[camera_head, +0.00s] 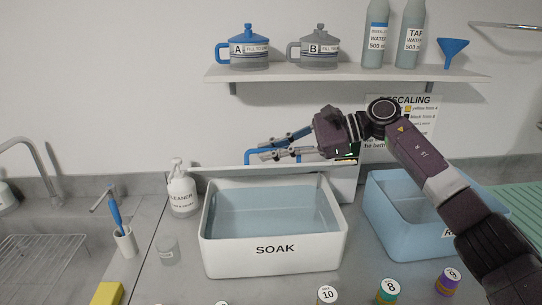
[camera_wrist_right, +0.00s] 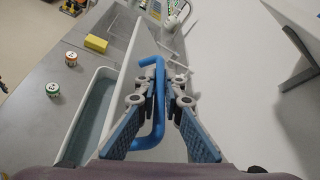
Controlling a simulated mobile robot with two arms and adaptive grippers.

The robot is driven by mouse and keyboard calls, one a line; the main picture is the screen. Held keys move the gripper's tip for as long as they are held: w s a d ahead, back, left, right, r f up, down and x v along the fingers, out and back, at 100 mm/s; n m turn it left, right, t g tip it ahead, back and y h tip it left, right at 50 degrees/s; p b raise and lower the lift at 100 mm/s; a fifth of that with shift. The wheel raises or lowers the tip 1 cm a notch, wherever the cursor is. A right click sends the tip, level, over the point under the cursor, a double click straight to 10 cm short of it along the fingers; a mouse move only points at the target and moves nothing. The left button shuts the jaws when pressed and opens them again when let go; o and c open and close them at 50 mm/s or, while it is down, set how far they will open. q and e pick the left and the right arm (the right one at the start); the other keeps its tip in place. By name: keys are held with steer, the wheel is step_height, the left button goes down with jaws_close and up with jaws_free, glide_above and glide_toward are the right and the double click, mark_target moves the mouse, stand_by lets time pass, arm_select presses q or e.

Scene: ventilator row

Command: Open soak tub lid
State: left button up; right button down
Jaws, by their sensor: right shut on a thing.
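The white soak tub (camera_head: 273,255), labelled SOAK, stands on the counter with its top uncovered and bluish liquid showing inside. Its lid (camera_head: 215,172) shows as a thin pale edge behind the tub's back rim, apparently raised upright; most of it is hard to make out. My right gripper (camera_head: 268,148) is above the back of the tub, shut on the blue lid handle (camera_head: 248,157). In the right wrist view the blue handle (camera_wrist_right: 152,65) passes between the fingers, with the open tub (camera_wrist_right: 92,112) at left. My left gripper is not in view.
A blue tub (camera_head: 385,213) stands right of the soak tub, below my right arm. A cleaner bottle (camera_head: 182,192) and a small clear cup (camera_head: 168,250) are at left. Numbered jars (camera_head: 388,290) line the front. A shelf (camera_head: 330,73) with pots and bottles hangs above.

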steer(key=c, duration=2.3)
jaws_free()
steer(key=shift+w, duration=0.1)
steer(key=shift+d, duration=0.1)
steer(key=v, duration=1.2)
